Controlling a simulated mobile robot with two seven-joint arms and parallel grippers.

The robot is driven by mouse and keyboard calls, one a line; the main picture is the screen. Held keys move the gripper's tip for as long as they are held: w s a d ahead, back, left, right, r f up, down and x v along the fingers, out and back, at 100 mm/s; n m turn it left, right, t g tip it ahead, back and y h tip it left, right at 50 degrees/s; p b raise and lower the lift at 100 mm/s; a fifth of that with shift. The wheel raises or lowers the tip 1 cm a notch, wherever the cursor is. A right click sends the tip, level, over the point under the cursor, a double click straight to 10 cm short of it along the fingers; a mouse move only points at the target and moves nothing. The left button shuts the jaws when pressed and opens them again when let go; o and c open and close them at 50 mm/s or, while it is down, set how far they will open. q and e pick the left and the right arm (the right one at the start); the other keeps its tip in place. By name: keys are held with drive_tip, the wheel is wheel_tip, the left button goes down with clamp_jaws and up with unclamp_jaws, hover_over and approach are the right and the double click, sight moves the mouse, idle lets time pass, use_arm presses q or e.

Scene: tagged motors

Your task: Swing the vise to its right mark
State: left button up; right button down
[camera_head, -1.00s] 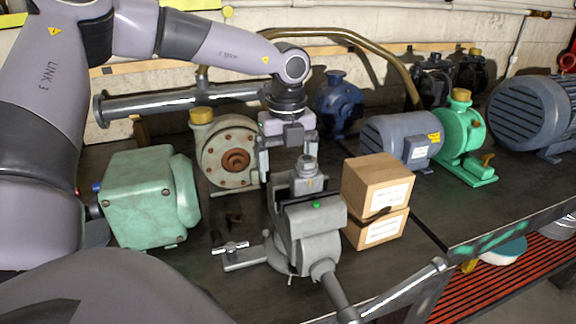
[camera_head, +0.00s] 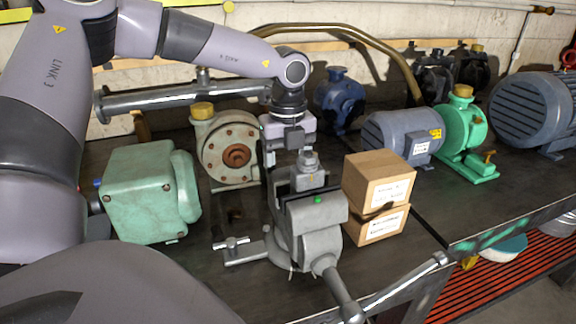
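The grey bench vise (camera_head: 318,219) stands on the dark bench near the front. A green dot is on its body, and its screw and long bar handle point toward the front right. A small grey knobbed block (camera_head: 310,172) sits at the jaws. My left gripper (camera_head: 291,160) points down just behind and above the jaws. Its two fingers are spread with a gap between them, and I see nothing held. Whether a finger touches the vise is hidden. I cannot make out the right mark. My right gripper is not in view.
Two stacked cardboard boxes (camera_head: 378,186) stand close to the vise's right. A green motor (camera_head: 150,194) is at the left and a cream pump (camera_head: 228,150) behind. A blue-grey motor (camera_head: 398,135) and green pump (camera_head: 464,130) stand back right. A chrome T-handle (camera_head: 232,243) lies by the vise's left.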

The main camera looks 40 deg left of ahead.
sight(273, 169)
use_arm(q)
drive_tip(key=shift+s+a+f+n+b, duration=0.1)
drive_tip(key=shift+s+a+n+b, duration=0.2)
drive_tip(key=shift+n+b, duration=0.65)
drive_tip(key=s+n+b, duration=0.1)
drive_tip(key=n+b, duration=0.1)
drive_tip(key=b, duration=0.1)
drive_tip(key=shift+s+b, duration=0.2)
drive_tip(key=shift+b, duration=0.1)
drive_tip(key=shift+s+a+n+b, duration=0.1)
drive_tip(key=shift+s+n+b, duration=0.3)
drive_tip(key=shift+n+b, duration=0.35)
drive_tip(key=shift+s, duration=0.15)
drive_tip(key=shift+n+b, duration=0.3)
drive_tip(key=shift+b, duration=0.05)
drive_tip(key=o, duration=1.5)
drive_tip(key=shift+s, duration=0.15)
drive_tip(key=shift+r, duration=0.25)
